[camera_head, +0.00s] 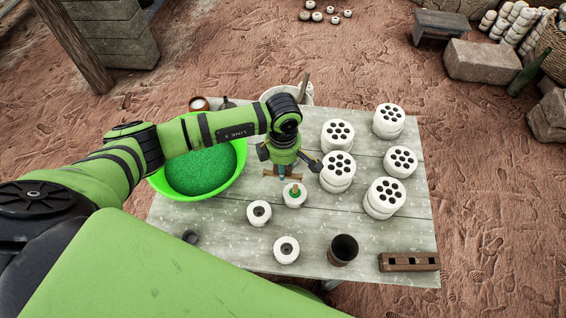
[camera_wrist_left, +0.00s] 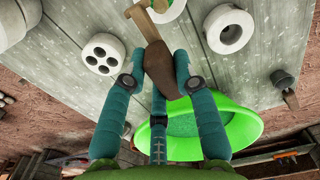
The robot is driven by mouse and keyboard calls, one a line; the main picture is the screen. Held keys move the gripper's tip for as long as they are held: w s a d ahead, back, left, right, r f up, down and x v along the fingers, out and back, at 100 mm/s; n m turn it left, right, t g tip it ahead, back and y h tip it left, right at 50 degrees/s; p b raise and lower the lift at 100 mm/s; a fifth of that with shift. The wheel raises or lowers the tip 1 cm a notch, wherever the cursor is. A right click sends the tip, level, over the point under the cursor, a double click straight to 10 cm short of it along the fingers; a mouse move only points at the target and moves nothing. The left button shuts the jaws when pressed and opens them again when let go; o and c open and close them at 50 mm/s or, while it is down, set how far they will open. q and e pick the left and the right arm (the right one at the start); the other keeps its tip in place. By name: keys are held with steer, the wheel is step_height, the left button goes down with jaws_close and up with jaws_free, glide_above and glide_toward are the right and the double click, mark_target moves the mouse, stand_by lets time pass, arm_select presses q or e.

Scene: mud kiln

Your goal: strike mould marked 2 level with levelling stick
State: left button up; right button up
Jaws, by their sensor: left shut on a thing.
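My left gripper (camera_head: 283,172) is shut on the wooden levelling stick (camera_head: 270,174), whose crossbar is held above the table just behind a white round mould (camera_head: 294,200) with green material in its opening. In the left wrist view the gripper's teal fingers (camera_wrist_left: 156,85) close around the stick's brown handle (camera_wrist_left: 160,68); the green-filled mould (camera_wrist_left: 180,8) is partly cut off at the top edge. Two more white ring moulds (camera_head: 259,213) (camera_head: 286,250) stand nearer, with no green showing. I cannot read any mark on the moulds. My right gripper is not in view.
A bright green basin (camera_head: 240,165) of green material stands left on the grey table (camera_head: 235,265). Several white blocks with holes (camera_head: 388,121) stand at right. A dark cup (camera_head: 343,249) and a brown holed rack (camera_head: 409,262) are at the front right. A pale bucket (camera_head: 303,95) stands behind.

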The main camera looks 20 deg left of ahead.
arm_select(q)
step_height(320, 180, down, 3)
steer(key=shift+f+b, duration=0.2)
steer(key=shift+b, duration=0.8)
steer(key=shift+f+b, duration=1.1)
steer(key=shift+f, duration=0.1)
steer(key=shift+f+b, duration=0.25)
steer(key=shift+b, duration=0.05)
steer(key=shift+w+a+b, duration=0.1)
steer(key=shift+w+b, duration=0.3)
steer(key=shift+b, duration=0.15)
steer(key=shift+w, duration=0.1)
steer(key=shift+w+a+b, duration=0.1)
steer(key=shift+w+b, duration=0.15)
steer(key=shift+b, duration=0.15)
